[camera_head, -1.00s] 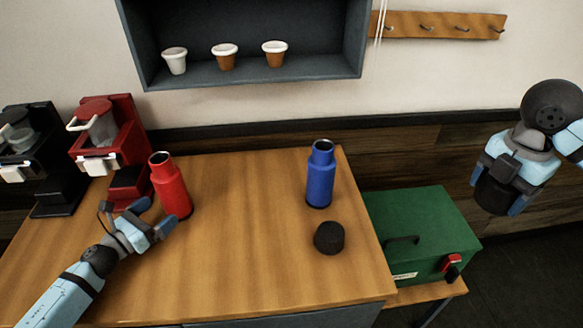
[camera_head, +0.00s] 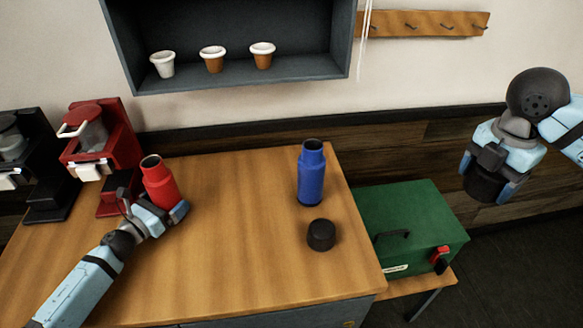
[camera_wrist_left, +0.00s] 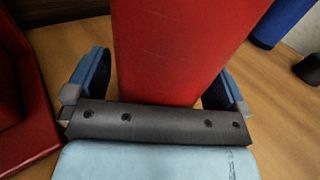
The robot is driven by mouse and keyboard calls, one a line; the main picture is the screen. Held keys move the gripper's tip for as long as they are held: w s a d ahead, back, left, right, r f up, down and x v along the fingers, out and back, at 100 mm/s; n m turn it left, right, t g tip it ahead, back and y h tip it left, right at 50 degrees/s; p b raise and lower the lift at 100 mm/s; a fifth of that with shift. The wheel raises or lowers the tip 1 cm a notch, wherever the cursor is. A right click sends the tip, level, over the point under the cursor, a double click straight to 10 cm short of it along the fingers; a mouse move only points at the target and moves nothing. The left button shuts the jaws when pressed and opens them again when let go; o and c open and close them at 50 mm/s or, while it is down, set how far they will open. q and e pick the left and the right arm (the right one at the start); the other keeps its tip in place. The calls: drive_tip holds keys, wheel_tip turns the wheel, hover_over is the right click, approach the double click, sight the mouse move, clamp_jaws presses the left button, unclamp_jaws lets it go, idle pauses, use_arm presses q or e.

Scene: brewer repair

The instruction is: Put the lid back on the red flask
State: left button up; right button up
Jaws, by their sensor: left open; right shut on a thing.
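The red flask (camera_head: 158,180) stands upright and lidless on the table's left part. In the left wrist view the red flask (camera_wrist_left: 185,45) fills the space between my left gripper's (camera_wrist_left: 160,85) two blue fingers, which stand apart. In the head view my left gripper (camera_head: 160,203) is low at the flask's front and hides its lower part. My right gripper (camera_head: 486,178) is shut on a black lid (camera_head: 485,187), held in the air right of the table. Another black lid (camera_head: 321,235) lies on the table in front of the open blue flask (camera_head: 311,175).
A red brewer (camera_head: 103,150) and a black brewer (camera_head: 40,170) stand at the left, close to the red flask. A green box (camera_head: 415,225) sits on a low stand right of the table (camera_head: 240,250). The table's middle is clear.

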sight(147, 179)
use_arm(q)
drive_tip(key=shift+c, duration=0.5)
drive_tip(key=c, duration=1)
drive_tip(key=shift+r, duration=0.1)
wheel_tip(147, 179, up, 10)
drive_tip(key=shift+f+p, duration=0.1)
drive_tip(key=shift+p, duration=0.3)
use_arm(e)
drive_tip(key=shift+r, duration=0.45)
